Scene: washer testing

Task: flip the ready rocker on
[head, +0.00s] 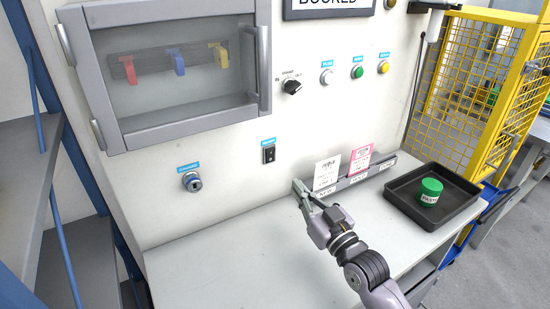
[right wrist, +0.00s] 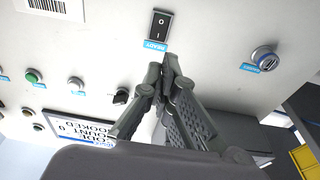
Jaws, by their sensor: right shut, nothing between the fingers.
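The ready rocker (head: 268,155) is a small black switch on the white panel, under a blue label. In the right wrist view the rocker (right wrist: 160,24) appears upside down beside its READY label (right wrist: 155,45), with light marks on its face. I cannot tell which side is pressed. My right gripper (head: 299,187) is shut and empty, to the right of and below the rocker in the head view. In the right wrist view its fingertips (right wrist: 168,60) are close together near the label, apart from the rocker. My left gripper is not in view.
A key switch (head: 192,181) is left of the rocker. A rotary knob (head: 291,86) and several buttons are above. The front bench (head: 220,265) is clear.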

